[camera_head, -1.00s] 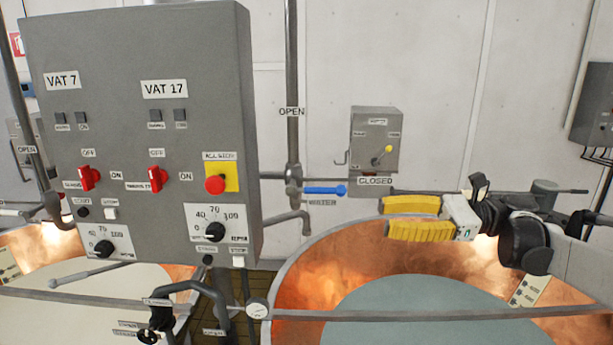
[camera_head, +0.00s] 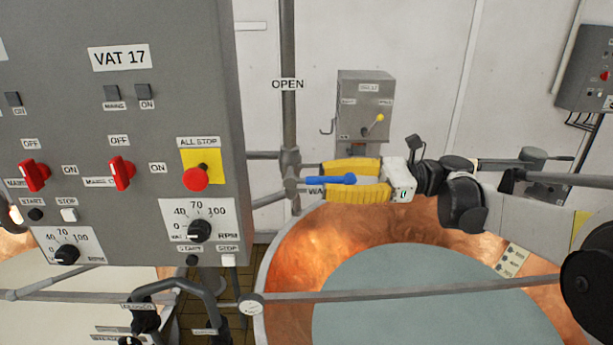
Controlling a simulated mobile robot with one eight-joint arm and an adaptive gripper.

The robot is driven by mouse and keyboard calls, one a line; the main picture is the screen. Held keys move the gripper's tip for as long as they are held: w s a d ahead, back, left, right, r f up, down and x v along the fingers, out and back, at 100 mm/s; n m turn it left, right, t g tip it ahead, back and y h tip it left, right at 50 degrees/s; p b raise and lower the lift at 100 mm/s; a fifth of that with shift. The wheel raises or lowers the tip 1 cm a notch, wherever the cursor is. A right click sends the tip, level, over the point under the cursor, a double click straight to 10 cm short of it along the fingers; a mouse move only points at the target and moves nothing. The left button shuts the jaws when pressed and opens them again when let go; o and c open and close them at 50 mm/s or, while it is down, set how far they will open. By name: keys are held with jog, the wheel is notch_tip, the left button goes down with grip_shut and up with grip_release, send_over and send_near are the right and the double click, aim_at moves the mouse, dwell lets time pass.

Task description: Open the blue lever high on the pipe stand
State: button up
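The blue lever (camera_head: 330,180) sticks out to the right, nearly level, from a valve (camera_head: 291,181) on the upright grey pipe stand (camera_head: 289,120). An OPEN label (camera_head: 287,84) is higher on the pipe. My gripper (camera_head: 323,181) comes in from the right with its two yellow fingers pointing left. The fingers are apart, one above and one below the lever in the picture. The lever shows uncovered against the gap and the lower finger. I cannot tell whether they touch. The CLOSED label is hidden behind my gripper.
A grey control cabinet (camera_head: 226,60) with red switches and an all-stop button (camera_head: 196,179) stands close at left. A copper vat (camera_head: 300,250) lies below, with a rail (camera_head: 400,293) across its front. A small grey box (camera_head: 363,95) hangs on the wall behind.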

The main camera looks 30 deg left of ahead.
aim_at(295, 181)
jog(key=x, duration=0.3)
jog(key=shift+w, duration=0.2)
jog(key=shift+s+a, duration=0.4)
jog(key=shift+a, duration=0.05)
jog(key=shift+a+f, duration=0.1)
jog(key=shift+a, duration=0.1)
jog(key=shift+d, duration=0.1)
grip_shut()
jog(key=shift+p, duration=0.35)
